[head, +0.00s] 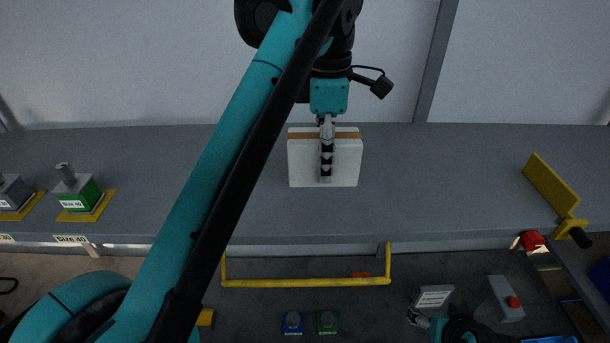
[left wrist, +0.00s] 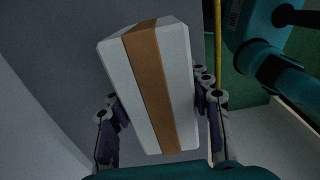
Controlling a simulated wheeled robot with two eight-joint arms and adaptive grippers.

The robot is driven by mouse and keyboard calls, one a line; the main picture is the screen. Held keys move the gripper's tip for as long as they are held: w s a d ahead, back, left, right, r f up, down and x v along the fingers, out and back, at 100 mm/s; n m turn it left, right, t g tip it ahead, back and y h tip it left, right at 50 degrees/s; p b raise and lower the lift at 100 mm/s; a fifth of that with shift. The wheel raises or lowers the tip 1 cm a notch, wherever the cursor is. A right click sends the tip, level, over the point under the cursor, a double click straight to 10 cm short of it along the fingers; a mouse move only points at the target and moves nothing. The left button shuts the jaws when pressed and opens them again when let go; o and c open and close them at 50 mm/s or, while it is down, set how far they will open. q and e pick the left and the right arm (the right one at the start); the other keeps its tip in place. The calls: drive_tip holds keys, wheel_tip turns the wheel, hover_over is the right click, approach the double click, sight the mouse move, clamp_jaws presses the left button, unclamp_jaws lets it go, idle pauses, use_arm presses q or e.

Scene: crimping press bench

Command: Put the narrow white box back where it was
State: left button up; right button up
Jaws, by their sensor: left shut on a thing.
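The narrow white box (head: 305,165) has a brown band along its top in the head view. My left gripper (head: 326,160) is shut on it, with one finger across its near face. The left wrist view shows the box (left wrist: 177,60) with its brown band between the two fingers of the left gripper (left wrist: 160,120). The box is over the grey shelf (head: 440,185), near its middle; I cannot tell whether it touches the surface. My right gripper (head: 418,317) is low at the right in the head view, small and dark, its fingers unclear.
A green block marked Size 40 (head: 78,192) and a grey block (head: 13,191) stand on yellow plates at the shelf's left. A yellow plate with a black handle (head: 550,186) stands at the right end. A yellow rail (head: 300,283) runs below the front edge.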

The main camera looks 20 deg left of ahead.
sight(305, 129)
use_arm(q)
drive_tip(key=a+f, duration=0.1)
drive_tip(key=w+a+f, duration=0.1)
drive_tip(key=a, duration=0.1)
drive_tip(key=shift+a+f, duration=0.1)
drive_tip(key=shift+a, duration=0.2)
drive_tip(key=shift+f+p, duration=0.35)
drive_tip(key=shift+f, duration=1.7)
drive_tip(key=shift+f, duration=0.2)
drive_tip(key=o, duration=1.4)
drive_tip(key=shift+o, duration=0.2)
drive_tip(key=shift+r, duration=0.15)
wheel_tip(305, 129, up, 12)
drive_tip(key=shift+r, duration=0.1)
